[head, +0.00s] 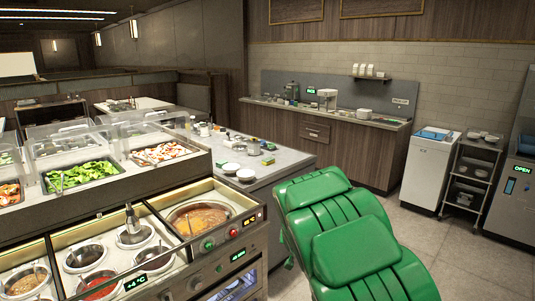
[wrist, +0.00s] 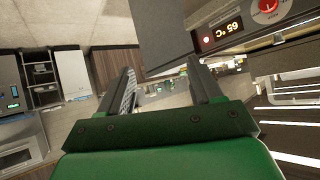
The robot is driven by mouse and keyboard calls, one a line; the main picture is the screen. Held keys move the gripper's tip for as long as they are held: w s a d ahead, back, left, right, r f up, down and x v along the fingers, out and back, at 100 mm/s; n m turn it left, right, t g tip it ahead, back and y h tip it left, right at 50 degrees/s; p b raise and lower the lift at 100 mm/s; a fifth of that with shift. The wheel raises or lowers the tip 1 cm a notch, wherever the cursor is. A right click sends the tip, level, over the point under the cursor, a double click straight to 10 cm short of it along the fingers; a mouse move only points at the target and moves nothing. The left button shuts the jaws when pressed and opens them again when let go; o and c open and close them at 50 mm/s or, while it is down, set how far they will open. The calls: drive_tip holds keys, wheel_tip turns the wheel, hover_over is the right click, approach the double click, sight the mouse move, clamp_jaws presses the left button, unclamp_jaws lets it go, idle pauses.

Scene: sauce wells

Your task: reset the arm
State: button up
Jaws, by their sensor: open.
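My gripper (wrist: 161,72) shows in the wrist view with its two grey fingers spread wide apart. It is open, and nothing is seen between the fingers. In the wrist view the picture is turned over, with the sauce counter's control panel (wrist: 238,25) close to the right finger. In the head view my green arm (head: 355,235) rises at the lower middle, to the right of the sauce counter (head: 215,262). The fingers are not seen in the head view.
The sauce counter holds several wells, one a large soup well (head: 199,217). A salad bar (head: 120,182) stands behind it. A grey worktop (head: 285,158) with bowls lies beyond my arm. A white cabinet (head: 424,178) and a wheeled rack (head: 470,180) stand right. The right floor is clear.

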drive_tip(key=s+d+r+m+g+h, duration=0.1)
drive_tip(key=s+d+r+g, duration=0.1)
drive_tip(key=s+r, duration=0.5)
drive_tip(key=s+d+r+g, duration=0.2)
drive_tip(key=s+d+r, duration=0.15)
drive_tip(key=s, duration=0.75)
drive_tip(key=s+d+r+m+g+h, duration=0.1)
drive_tip(key=s+d+r+g, duration=0.1)
drive_tip(key=s+r, duration=0.55)
drive_tip(key=s+f+n+g, duration=0.1)
drive_tip(key=s+g, duration=0.2)
drive_tip(key=s, duration=1.3)
drive_tip(key=s+a+f+n+g+y, duration=0.1)
drive_tip(key=s+f+n+g, duration=0.1)
drive_tip(key=s, duration=1.5)
drive_tip(key=shift+s+a+g+y, duration=0.2)
drive_tip(key=shift+g+y, duration=0.1)
drive_tip(key=shift+g, duration=0.4)
drive_tip(key=shift+f, duration=0.1)
